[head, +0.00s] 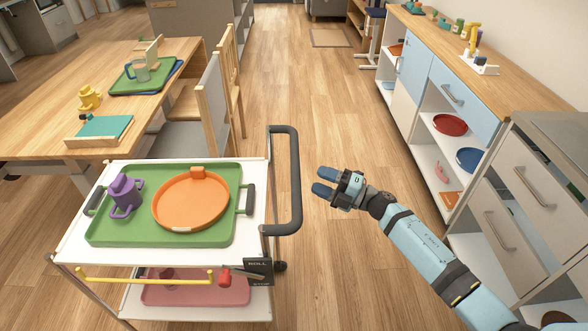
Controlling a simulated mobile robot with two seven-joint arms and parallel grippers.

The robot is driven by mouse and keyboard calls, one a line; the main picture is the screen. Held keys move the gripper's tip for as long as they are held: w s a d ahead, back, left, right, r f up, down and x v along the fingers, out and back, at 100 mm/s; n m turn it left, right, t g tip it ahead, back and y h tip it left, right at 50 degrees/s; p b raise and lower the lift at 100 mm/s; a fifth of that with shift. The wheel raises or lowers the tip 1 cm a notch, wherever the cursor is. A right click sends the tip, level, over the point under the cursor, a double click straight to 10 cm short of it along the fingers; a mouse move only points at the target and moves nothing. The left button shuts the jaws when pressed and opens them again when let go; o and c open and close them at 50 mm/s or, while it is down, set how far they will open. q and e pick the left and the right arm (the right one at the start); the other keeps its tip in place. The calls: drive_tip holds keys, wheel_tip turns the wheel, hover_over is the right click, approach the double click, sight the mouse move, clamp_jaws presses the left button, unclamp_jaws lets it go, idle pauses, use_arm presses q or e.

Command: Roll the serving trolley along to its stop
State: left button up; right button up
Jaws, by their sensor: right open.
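The serving trolley (170,262) stands at the lower left, with a white top shelf and a lower shelf. Its dark push handle (295,190) rises at its right end. A green tray (110,236) on top holds an orange round dish (190,203) and a purple two-handled cup (125,196). A small black sign (258,270) reading "ROLL" and "STOP" is at the trolley's front right corner, beside a red piece. My right gripper (320,181) is open and empty, just right of the handle and apart from it. My left gripper is out of view.
A wooden table (40,140) with trays and a yellow cup stands behind the trolley at left, with chairs (215,110) beside it. A counter (545,77) with drawers and open shelves runs along the right. The wooden floor (310,100) between them is clear.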

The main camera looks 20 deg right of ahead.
sight(295, 170)
drive_tip(key=x, duration=0.8)
drive_tip(key=shift+c, duration=0.5)
clamp_jaws()
